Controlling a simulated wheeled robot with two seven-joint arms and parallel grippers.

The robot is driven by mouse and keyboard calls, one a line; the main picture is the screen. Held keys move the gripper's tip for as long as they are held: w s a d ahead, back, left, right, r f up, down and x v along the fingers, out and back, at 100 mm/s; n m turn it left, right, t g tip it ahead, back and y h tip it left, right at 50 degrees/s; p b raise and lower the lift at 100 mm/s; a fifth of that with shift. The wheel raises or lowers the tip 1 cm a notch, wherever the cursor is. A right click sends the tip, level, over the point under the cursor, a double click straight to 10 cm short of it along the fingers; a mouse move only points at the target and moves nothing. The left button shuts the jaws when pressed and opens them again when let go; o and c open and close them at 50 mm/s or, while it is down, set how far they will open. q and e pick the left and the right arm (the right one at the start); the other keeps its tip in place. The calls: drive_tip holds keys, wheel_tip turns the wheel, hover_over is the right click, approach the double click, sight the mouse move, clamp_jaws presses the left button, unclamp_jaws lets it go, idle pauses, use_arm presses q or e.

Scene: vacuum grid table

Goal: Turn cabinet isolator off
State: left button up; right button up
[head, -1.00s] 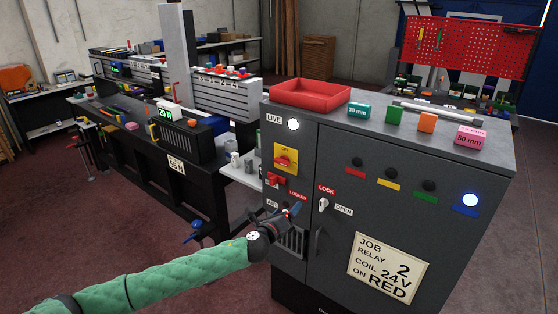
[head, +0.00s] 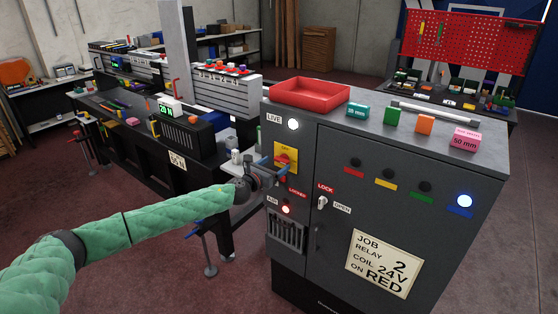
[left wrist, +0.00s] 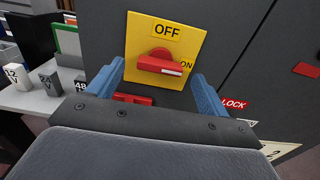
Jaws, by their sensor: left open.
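The cabinet isolator is a red rotary handle (left wrist: 158,64) on a yellow plate (left wrist: 187,38), on the grey cabinet's front (head: 345,160). In the left wrist view the handle lies nearly level, its white mark at the right beside ON; OFF is above. My left gripper (head: 275,166) is open in front of the isolator, its blue fingers left and right of the handle in the left wrist view. Contact cannot be told. In the head view the gripper partly hides the yellow plate. A red part (left wrist: 132,99) below the plate is partly hidden by the gripper. My right gripper is out of view.
The LIVE lamp (head: 293,124) glows white, and a red lamp (head: 285,209) glows by AIR. A lock switch (head: 322,202) and door handle (head: 316,238) are right of the isolator. A red tray (head: 306,93) and coloured blocks stand on the cabinet top.

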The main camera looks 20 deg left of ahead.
sight(280, 161)
use_arm(q)
drive_tip(key=shift+p+x, duration=0.35)
drive_tip(key=shift+x, duration=1.25)
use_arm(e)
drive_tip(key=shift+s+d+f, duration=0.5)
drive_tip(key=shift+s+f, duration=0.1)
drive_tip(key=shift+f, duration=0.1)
use_arm(q)
drive_tip(key=c, duration=1)
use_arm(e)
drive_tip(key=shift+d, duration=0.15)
